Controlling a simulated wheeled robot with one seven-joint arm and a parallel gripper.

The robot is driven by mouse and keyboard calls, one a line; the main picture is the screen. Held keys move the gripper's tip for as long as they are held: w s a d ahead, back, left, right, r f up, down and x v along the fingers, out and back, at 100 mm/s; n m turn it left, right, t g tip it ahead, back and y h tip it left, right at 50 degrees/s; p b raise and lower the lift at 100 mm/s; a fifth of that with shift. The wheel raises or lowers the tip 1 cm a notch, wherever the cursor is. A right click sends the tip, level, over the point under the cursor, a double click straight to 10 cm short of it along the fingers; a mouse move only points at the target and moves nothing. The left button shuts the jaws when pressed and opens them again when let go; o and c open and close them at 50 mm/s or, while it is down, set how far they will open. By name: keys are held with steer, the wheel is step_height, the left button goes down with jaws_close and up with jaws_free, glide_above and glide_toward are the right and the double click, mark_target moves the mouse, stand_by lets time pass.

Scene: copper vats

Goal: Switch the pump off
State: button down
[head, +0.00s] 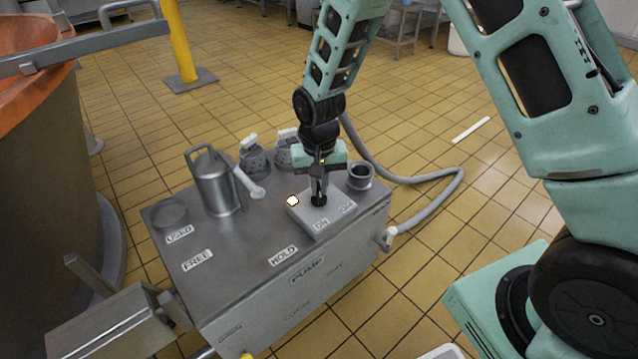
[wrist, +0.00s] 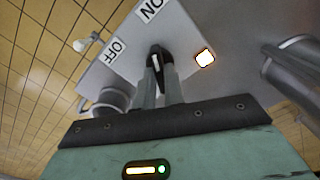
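The pump unit (head: 225,262) is a grey metal box labelled PUMP. A raised switch plate on its top (head: 303,222) carries an ON label (head: 322,224) and an OFF label (head: 347,206). I cannot tell the knob's exact setting.
A metal jug (head: 213,183) with a pale-handled tool beside it, dark round fittings (head: 254,158) and an open cup (head: 360,176) stand on the box. Labels FREE (head: 197,260) and HOLD (head: 284,255) mark its top. A grey hose (head: 437,205) runs over the tiles. A copper vat stands left.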

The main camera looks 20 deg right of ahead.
steer(key=shift+r+n+p, duration=0.1)
steer(key=shift+n+p, duration=0.3)
steer(key=shift+r+n+p, duration=0.1)
steer(key=shift+n+p, duration=0.5)
steer(key=n+p, duration=0.2)
steer(key=n, duration=0.1)
steer(key=shift+p, duration=0.35)
steer(key=n+p, duration=0.2)
steer(key=n, duration=0.2)
steer(key=shift+n+p, duration=0.3)
steer(key=shift+p, duration=0.05)
steer(key=shift+n+p, duration=0.55)
steer(key=shift+n, duration=0.55)
steer(key=c, duration=1.5)
jaws_free()
steer(key=shift+f, duration=0.2)
